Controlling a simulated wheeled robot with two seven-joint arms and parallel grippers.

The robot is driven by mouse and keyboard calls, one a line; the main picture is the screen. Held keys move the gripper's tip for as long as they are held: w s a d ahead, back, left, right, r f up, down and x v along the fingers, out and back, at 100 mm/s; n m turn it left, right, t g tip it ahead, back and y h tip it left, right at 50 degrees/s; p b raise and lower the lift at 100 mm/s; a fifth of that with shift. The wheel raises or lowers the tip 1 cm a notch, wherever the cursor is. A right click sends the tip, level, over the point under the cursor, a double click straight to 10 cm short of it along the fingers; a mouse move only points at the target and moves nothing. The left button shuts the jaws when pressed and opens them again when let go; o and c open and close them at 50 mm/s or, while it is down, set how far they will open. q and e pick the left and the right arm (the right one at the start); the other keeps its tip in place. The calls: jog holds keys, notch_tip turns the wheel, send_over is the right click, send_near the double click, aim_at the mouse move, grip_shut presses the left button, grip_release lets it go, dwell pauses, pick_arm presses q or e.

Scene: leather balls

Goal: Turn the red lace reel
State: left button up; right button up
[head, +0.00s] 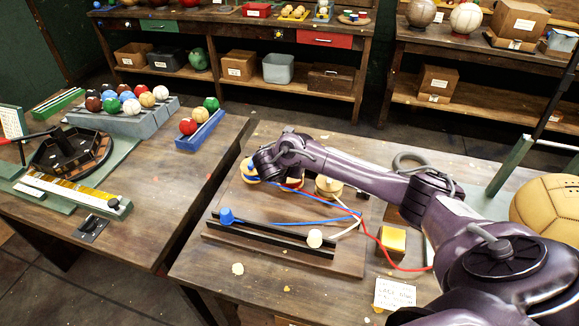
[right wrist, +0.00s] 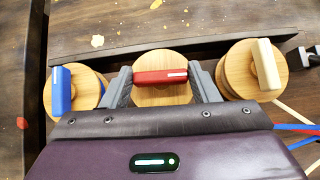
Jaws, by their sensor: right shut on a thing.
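In the right wrist view three wooden reels stand in a row. The red lace reel (right wrist: 163,95) is in the middle, with a red bar handle (right wrist: 160,76) across its top. My right gripper (right wrist: 160,80) is shut on that red handle, one finger at each end. The blue-handled reel (right wrist: 82,94) is to its left and the cream-handled reel (right wrist: 240,75) to its right. In the head view my right gripper (head: 275,175) is over the reels and hides most of the red one. My left gripper is not in view.
Blue, red and cream laces run right. A yellow-topped block (head: 392,240) and a large tan ball (head: 548,208) are at the right.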

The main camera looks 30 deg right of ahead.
jog(key=shift+w+a+r+m+g+h+p, duration=0.15)
jog(key=shift+m+g+h+p, duration=0.2)
jog(key=shift+m+p, duration=0.35)
jog(key=shift+m+g+h+p, duration=0.25)
jog(key=shift+m+g+p, duration=0.25)
jog(key=shift+m+g, duration=0.55)
jog(key=shift+m, duration=0.15)
jog(key=shift+w+a+m+g, duration=0.15)
jog(key=shift+m+g, duration=0.45)
jog(key=shift+m, duration=0.3)
jog(key=m+g, duration=0.1)
jog(key=m+g+b, duration=0.1)
jog(key=shift+w+f+m+h, duration=0.1)
jog(key=shift+f+m+h, duration=0.2)
jog(key=shift+f, duration=0.05)
jog(key=m+g+b, duration=0.2)
jog(key=b, duration=0.1)
jog(key=shift+w+m, duration=0.15)
jog(key=shift+m, duration=0.15)
jog(key=shift+r+m+g+y+b, duration=0.2)
jog(key=shift+m+g+y+b, duration=0.2)
jog(key=shift+m+g+b, duration=0.25)
jog(key=o, duration=1)
